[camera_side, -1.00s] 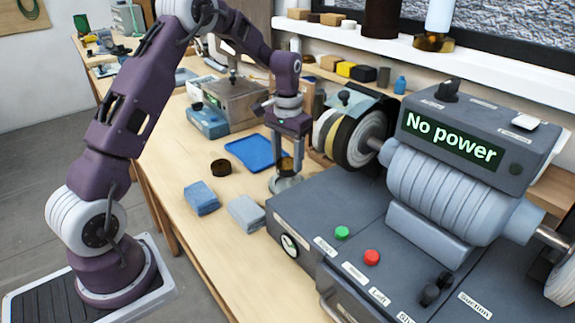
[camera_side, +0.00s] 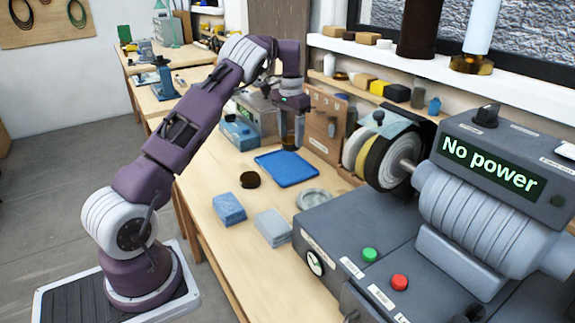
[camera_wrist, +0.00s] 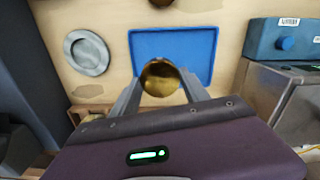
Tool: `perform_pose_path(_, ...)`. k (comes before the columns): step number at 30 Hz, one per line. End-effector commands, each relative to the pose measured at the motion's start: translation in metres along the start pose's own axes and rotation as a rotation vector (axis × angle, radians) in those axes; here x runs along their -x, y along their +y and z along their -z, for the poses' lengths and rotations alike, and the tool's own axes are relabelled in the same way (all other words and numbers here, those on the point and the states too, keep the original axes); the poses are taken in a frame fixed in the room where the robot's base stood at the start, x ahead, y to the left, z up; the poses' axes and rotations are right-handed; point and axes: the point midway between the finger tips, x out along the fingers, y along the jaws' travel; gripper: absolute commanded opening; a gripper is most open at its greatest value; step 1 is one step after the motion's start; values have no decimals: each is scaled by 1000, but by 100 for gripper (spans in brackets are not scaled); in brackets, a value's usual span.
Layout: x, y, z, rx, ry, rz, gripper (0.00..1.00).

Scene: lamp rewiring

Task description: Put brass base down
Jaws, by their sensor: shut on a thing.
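My gripper (camera_side: 291,138) is above the far side of the bench. In the wrist view my gripper (camera_wrist: 160,92) is shut on the brass base (camera_wrist: 161,78), which shows as a round, dark gold piece between the two grey fingers. It is held in the air, apart from the bench. A flat blue tray (camera_side: 284,173) lies empty below and in front of it; the tray (camera_wrist: 172,40) sits just beyond the base in the wrist view. The underside of the base is hidden.
A grey round dish (camera_side: 314,198) lies beside the grey machine (camera_side: 350,225). A dark round piece (camera_side: 250,180), a blue cloth-like block (camera_side: 229,208) and a grey block (camera_side: 272,227) lie nearer. A metal box (camera_side: 258,115) and a wooden box (camera_side: 326,122) stand behind.

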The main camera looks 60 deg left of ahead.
Motion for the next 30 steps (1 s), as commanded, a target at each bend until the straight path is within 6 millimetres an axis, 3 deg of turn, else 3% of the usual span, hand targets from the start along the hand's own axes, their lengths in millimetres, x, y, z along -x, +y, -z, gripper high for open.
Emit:
perform_pose_path(3,-29,1,-1,1,-3,-2,13)
perform_pose_path(13,-80,0,-1,3,-3,0,13)
perform_pose_path(23,-85,0,0,2,1,0,13)
perform_pose_path(24,-85,0,0,2,0,0,59)
perform_pose_path(27,-85,0,0,2,0,0,75)
perform_pose_path(30,-85,0,0,2,0,0,75)
